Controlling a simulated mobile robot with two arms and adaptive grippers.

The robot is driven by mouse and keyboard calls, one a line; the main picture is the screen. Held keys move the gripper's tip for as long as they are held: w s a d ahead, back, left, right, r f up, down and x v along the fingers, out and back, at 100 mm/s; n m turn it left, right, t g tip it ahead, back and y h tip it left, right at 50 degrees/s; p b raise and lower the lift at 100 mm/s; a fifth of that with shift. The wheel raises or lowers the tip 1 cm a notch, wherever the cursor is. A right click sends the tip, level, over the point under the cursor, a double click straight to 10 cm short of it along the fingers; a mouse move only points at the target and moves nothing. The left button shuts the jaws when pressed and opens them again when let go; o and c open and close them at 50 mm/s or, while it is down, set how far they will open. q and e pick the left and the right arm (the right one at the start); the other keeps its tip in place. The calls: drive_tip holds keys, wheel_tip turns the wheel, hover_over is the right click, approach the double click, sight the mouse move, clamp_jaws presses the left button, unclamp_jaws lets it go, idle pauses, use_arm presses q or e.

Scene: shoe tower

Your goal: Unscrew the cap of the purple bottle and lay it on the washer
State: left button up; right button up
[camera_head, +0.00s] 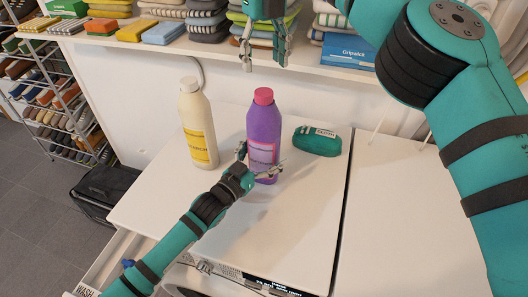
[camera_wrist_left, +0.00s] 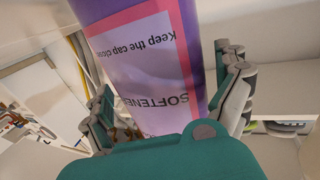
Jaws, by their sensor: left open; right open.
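The purple bottle (camera_head: 263,125) stands upright on the white washer (camera_head: 290,220). Its pink cap (camera_head: 263,96) sits on top. My left gripper (camera_head: 260,160) is open, with its fingers on either side of the bottle's lower half. In the left wrist view, the bottle's pink label (camera_wrist_left: 150,65) fills the space between the open fingers (camera_wrist_left: 170,95); I cannot tell whether they touch it. My right gripper (camera_head: 264,55) is open and empty, pointing down above and behind the cap, apart from it.
A cream bottle (camera_head: 197,125) with a yellow label stands left of the purple one. A green packet (camera_head: 317,141) lies to the right. Folded cloths (camera_head: 209,18) and a blue box (camera_head: 348,60) sit on the shelf behind. The washer's front right top is clear.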

sight(264, 92)
use_arm(q)
drive_tip(key=shift+c, duration=0.4)
clamp_jaws()
use_arm(e)
drive_tip(key=m, duration=2.6)
drive_tip(key=shift+m, duration=0.3)
drive_tip(key=shift+f, duration=0.55)
wheel_tip(264, 92, down, 7)
drive_tip(key=shift+r, duration=0.1)
